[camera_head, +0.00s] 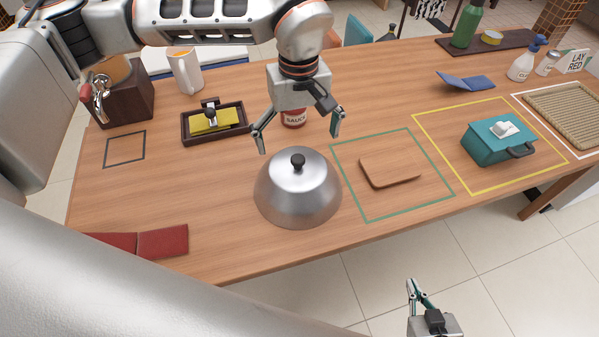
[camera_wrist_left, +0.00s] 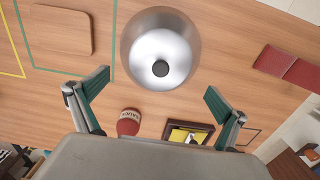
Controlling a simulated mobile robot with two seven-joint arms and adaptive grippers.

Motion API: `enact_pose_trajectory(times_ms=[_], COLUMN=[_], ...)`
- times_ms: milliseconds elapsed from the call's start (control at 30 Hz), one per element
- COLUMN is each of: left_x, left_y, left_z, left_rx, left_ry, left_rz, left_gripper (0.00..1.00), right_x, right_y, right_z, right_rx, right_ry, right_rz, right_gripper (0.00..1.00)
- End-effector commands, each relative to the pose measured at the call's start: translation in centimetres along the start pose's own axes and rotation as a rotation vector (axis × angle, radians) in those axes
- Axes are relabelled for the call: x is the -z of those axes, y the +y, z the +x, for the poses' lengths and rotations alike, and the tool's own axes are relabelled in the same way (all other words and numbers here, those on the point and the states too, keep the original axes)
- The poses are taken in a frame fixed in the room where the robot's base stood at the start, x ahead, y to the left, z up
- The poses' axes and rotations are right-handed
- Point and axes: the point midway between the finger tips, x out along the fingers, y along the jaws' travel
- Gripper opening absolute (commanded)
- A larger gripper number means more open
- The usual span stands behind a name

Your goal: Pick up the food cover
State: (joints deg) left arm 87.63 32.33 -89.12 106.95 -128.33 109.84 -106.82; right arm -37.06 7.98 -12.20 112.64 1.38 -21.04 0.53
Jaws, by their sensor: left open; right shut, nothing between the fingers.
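The food cover (camera_head: 297,195) is a silver metal dome with a black knob (camera_head: 298,161) on top. It stands on the wooden table, left of the green outlined square. My left gripper (camera_head: 299,145) is open and empty above and behind the cover, its fingers pointing down. In the left wrist view the cover (camera_wrist_left: 160,50) is beyond the open fingers (camera_wrist_left: 155,88), with its knob (camera_wrist_left: 160,68) roughly centred between them. My right gripper (camera_head: 414,286) is shut and empty, low in front of the table, away from the cover.
A small wooden board (camera_head: 390,169) lies in the green outline to the right.

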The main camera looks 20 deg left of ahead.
Motion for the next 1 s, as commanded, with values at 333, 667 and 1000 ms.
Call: enact_pose_trajectory(times_ms=[333,667,1000], left_x=[-0.1,0.0,0.0], left_y=[-0.2,-0.1,-0.1], left_z=[3.8,6.6,6.6], left_rx=[0.0,-0.003,-0.002], left_ry=[-0.007,-0.005,-0.005], left_rz=[-0.002,-0.001,-0.001], left_gripper=[1.0,1.0,0.58], right_x=[-0.2,0.0,0.4], right_y=[-0.1,0.0,0.1], right_z=[-0.3,-0.3,-0.3], right_rx=[0.002,0.001,-0.001], right_ry=[-0.01,-0.008,0.0], right_rz=[0.0,-0.001,-0.001], right_gripper=[0.0,0.0,0.0])
